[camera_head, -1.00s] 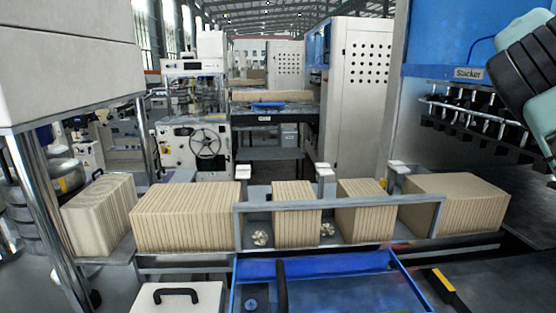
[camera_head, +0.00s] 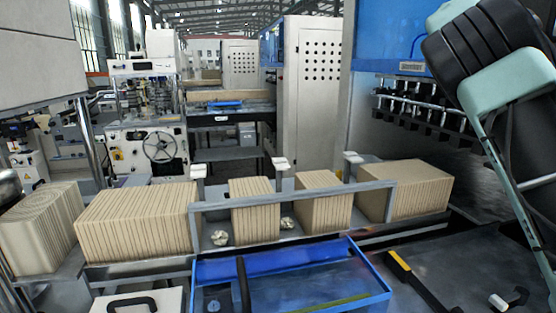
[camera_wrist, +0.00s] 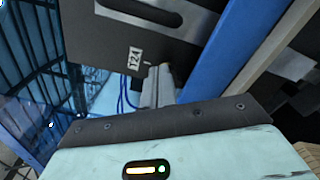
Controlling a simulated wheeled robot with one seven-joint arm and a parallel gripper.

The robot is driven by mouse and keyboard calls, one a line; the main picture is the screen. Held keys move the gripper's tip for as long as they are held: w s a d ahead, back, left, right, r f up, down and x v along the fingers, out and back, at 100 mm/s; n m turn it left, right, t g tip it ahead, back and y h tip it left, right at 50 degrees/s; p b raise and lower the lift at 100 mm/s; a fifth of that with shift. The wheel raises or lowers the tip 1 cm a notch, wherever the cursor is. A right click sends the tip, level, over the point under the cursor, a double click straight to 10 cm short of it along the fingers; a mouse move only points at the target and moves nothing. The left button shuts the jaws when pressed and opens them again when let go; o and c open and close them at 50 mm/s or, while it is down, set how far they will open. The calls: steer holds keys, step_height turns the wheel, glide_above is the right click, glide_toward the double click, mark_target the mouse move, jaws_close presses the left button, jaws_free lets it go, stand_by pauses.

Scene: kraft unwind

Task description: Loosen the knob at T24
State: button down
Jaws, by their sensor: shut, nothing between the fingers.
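A small white label reading T24 (camera_wrist: 134,57) is on a dark panel (camera_wrist: 185,55) in the wrist view. No knob can be made out beside it. My gripper (camera_wrist: 158,84) shows below the label, its grey fingers together and empty, pointing toward the panel and apparently short of it. In the head view two pale star-shaped knobs, one at the left (camera_head: 219,238) and one at the right (camera_head: 288,223), sit low behind the grey rail (camera_head: 290,199). No T24 label is readable there, and my gripper is out of that view.
Brown kraft stacks (camera_head: 138,222) line the conveyor. A blue-edged tray (camera_head: 290,275) stands in front, with a yellow-and-black handled tool (camera_head: 410,275) to its right. A blue and grey machine (camera_head: 400,105) stands at the right behind my arm. A blue upright (camera_wrist: 215,50) is close to my gripper.

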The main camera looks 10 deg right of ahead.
steer(key=shift+s+a+b, duration=0.2)
steer(key=shift+a+b, duration=0.25)
steer(key=shift+a, duration=1.05)
